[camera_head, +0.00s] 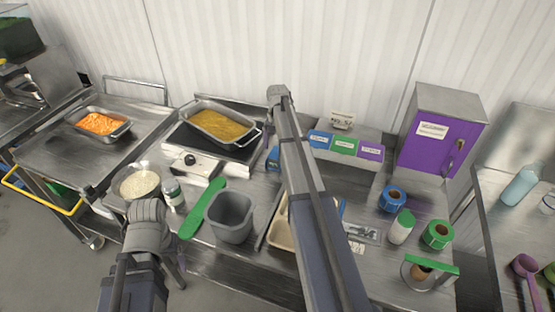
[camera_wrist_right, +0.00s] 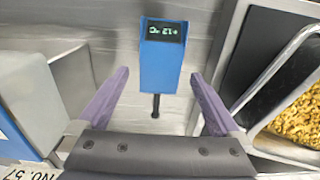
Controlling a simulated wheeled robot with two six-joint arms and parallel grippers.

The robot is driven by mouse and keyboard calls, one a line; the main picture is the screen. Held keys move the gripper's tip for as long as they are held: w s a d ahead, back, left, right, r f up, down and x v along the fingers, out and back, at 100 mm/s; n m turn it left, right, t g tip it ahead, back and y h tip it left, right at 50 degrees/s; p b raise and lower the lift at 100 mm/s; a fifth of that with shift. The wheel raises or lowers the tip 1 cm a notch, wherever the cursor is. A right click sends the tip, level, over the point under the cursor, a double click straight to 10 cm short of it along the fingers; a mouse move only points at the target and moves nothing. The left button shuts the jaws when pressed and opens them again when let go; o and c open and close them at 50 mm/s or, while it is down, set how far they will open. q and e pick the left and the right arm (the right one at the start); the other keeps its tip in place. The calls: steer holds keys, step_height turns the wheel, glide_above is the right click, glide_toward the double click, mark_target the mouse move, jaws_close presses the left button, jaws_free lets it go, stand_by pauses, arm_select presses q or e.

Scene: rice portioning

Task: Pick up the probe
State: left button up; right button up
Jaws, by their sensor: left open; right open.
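The probe (camera_wrist_right: 163,55) is a blue thermometer body with a dark display reading about +12 °C and a black stem. In the head view, a blue part of it (camera_head: 273,156) shows just left of my right arm. My right gripper (camera_wrist_right: 159,76) is open, its two purple fingers on either side of the probe with gaps between; it is not holding it. In the head view, my right arm hides much of this area, and its wrist (camera_head: 278,95) is at the back. My left gripper (camera_head: 148,212) is at the lower left, apart from the probe; its fingers are mostly hidden.
A tray of yellow food (camera_head: 219,124) stands on a dark plate left of the probe. A grey bin (camera_head: 232,217), a green-handled tool (camera_head: 204,209) and a rice bowl (camera_head: 138,182) are in front. A labelled box (camera_head: 344,148) and purple cabinet (camera_head: 437,130) stand right.

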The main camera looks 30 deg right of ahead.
mark_target(278, 153)
step_height(278, 153, down, 4)
steer(key=b, duration=0.3)
steer(key=shift+r, duration=0.1)
steer(key=c, duration=1.4)
